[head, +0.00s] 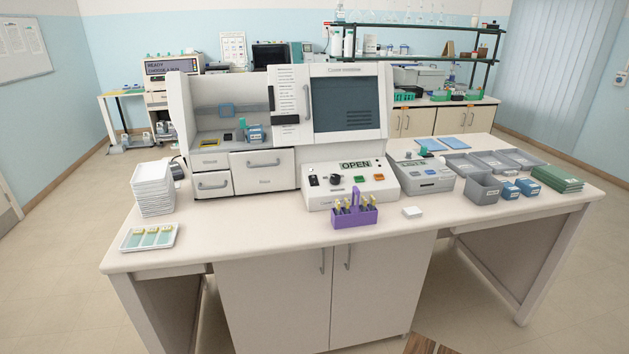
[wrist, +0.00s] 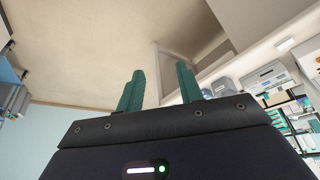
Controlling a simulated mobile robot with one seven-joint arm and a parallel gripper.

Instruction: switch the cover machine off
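The cover machine (head: 347,70) is a large white unit on the near bench, with a dark window on the right and an open bay on the left. Its sloped control panel (head: 320,198) at the front carries a display (head: 355,163) reading "OPEN". The panel also has a small dark switch (head: 313,180), a black knob (head: 336,180), a green button (head: 360,178) and an orange button (head: 378,177). My gripper (wrist: 160,72) shows only in the wrist view, with its two green fingers apart and nothing between them.
A purple rack (head: 354,216) of slides stands just in front of the panel. A smaller grey device (head: 424,180) is to its right. White trays (head: 154,190) are stacked at the left, and a slide tray (head: 149,238) lies before them. Grey bins (head: 482,188) stand at the right.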

